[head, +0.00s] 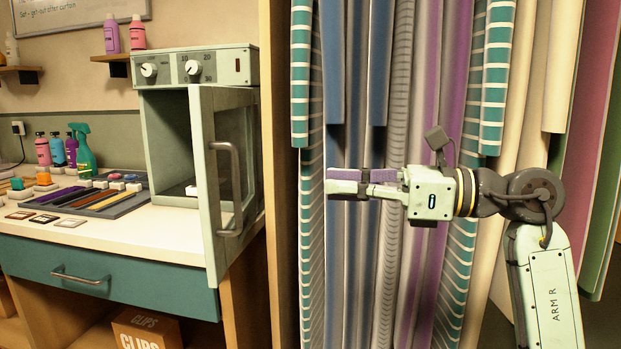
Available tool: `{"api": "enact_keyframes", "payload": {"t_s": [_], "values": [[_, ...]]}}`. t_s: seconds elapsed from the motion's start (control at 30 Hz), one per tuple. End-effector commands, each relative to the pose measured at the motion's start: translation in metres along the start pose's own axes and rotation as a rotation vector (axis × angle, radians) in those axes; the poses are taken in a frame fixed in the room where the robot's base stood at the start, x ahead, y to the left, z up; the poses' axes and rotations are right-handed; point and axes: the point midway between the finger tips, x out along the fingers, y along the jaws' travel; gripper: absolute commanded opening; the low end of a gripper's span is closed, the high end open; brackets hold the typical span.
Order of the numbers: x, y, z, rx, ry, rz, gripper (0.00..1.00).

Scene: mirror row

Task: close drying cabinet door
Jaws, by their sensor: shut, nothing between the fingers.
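The drying cabinet (192,63) stands on the counter at left, pale green with two dials on its top panel. Its door (201,133) is hinged at the right side of the cabinet and stands open, swung out past the counter's front edge. A grey bar handle (233,188) runs vertically on the door. Part of the cabinet's inside (168,130) shows, with a small white item low in it. My gripper (328,181) is shut and empty, pointing left in front of the hanging fabrics, to the right of the door and apart from it.
A wooden upright (277,150) stands between the door and the hanging fabrics (390,80). The counter (140,235) holds a tray of coloured sticks (95,200), bottles (57,149) and a green spray bottle (82,150). A teal drawer (110,280) and a clips box (146,330) are below.

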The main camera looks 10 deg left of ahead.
Motion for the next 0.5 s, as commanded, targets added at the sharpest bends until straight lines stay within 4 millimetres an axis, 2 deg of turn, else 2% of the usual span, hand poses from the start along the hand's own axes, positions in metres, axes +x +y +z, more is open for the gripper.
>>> {"api": "enact_keyframes", "payload": {"t_s": [0.3, 0.5], "values": [[0.068, 0.002, 0.001, -0.001, -0.001, 0.007, 0.00], [0.104, 0.002, 0.002, 0.001, -0.003, 0.007, 0.00]]}}
